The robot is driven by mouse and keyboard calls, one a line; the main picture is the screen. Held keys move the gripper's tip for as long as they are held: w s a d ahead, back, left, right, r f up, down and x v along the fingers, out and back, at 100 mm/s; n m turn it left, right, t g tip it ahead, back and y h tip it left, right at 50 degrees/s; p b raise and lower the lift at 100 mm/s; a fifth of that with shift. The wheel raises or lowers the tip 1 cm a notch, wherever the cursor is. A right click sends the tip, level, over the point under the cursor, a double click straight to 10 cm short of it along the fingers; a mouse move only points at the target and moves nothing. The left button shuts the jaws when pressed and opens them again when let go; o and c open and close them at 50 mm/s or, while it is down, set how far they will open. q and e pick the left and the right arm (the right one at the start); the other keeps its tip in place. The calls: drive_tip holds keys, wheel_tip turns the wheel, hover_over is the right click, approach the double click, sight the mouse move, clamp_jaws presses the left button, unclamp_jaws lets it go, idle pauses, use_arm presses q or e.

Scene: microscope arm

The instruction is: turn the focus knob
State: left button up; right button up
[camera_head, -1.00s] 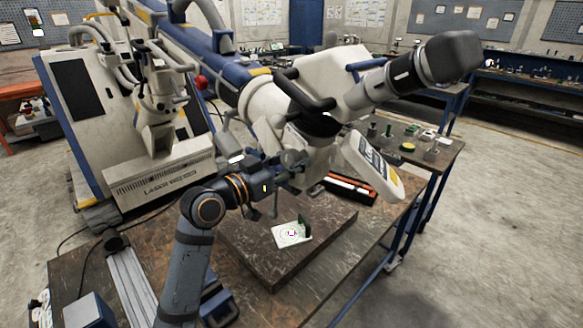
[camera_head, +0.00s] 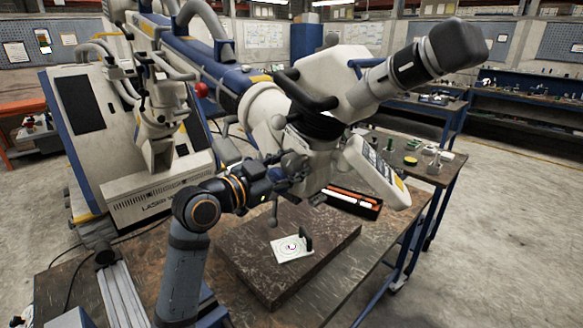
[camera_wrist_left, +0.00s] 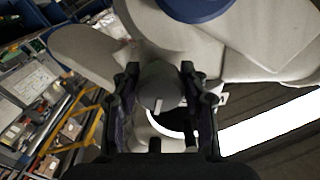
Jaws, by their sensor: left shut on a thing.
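The focus knob (camera_wrist_left: 160,86) is a grey round knob on the side of the pale microscope head, seen in the left wrist view. My left gripper (camera_wrist_left: 160,92) is shut on it, with one dark finger on each side. In the head view the microscope (camera_head: 335,85) leans over the table, and my left gripper (camera_head: 291,172) reaches its underside from the left. The knob is mostly hidden by the fingers there. My right gripper is not in view.
A white target card (camera_head: 291,249) with a small dark upright piece lies on a dark slab (camera_head: 265,265) below the microscope. An open case (camera_head: 350,200) sits behind the slab. A side bench (camera_head: 430,158) with small items stands at the right.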

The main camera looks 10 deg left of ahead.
sight(284, 167)
use_arm(q)
drive_tip(key=o, duration=1.1)
drive_tip(key=shift+o, duration=0.2)
drive_tip(key=v, duration=0.6)
drive_tip(key=shift+s+a, duration=0.1)
drive_tip(key=shift+a, duration=0.2)
drive_tip(key=shift+s+a, duration=0.1)
drive_tip(key=shift+s, duration=0.5)
